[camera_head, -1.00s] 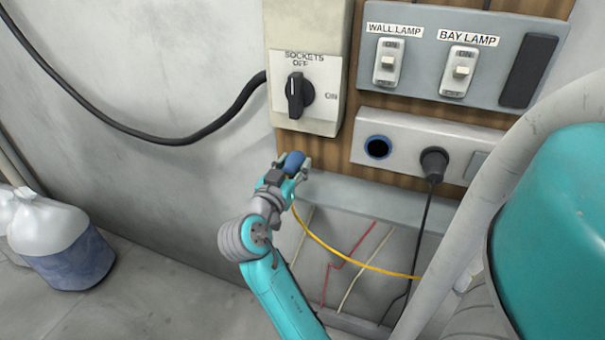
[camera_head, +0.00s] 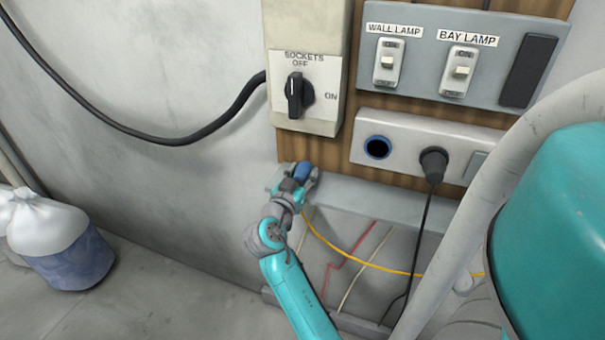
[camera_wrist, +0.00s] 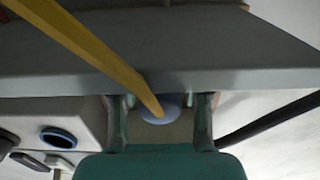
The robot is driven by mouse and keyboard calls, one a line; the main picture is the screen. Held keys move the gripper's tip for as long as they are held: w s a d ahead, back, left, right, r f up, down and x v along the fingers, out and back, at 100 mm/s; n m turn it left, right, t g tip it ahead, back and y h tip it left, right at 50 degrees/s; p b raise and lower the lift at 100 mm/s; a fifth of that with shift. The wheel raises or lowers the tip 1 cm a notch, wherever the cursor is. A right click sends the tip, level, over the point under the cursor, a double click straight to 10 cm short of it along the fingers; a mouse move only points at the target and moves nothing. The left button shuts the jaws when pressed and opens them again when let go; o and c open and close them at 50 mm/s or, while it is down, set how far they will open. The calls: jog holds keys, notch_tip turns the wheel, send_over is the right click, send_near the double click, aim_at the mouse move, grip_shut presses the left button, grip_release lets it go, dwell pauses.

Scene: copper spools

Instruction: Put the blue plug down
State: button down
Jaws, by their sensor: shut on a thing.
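My gripper (camera_head: 300,180) is shut on the blue plug (camera_head: 302,170), at the left end of the grey ledge (camera_head: 375,203) below the wooden panel. In the wrist view the plug (camera_wrist: 174,103) sits between the two fingers (camera_wrist: 160,118), partly hidden by its yellow cable (camera_wrist: 90,45). The cable also hangs below the ledge in the head view (camera_head: 345,259). I cannot tell whether the plug touches the ledge.
A socket strip has an empty blue-rimmed socket (camera_head: 377,147) and a black plug (camera_head: 433,163) in another. The sockets switch (camera_head: 296,95) points to OFF. Lamp switches (camera_head: 458,72) are above. Red and pale wires (camera_head: 345,265) hang below the ledge. Bare ledge lies right of my gripper.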

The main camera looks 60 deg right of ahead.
jog(key=shift+f, duration=0.6)
jog(key=c, duration=0.5)
grip_release()
jog(key=shift+c, duration=0.2)
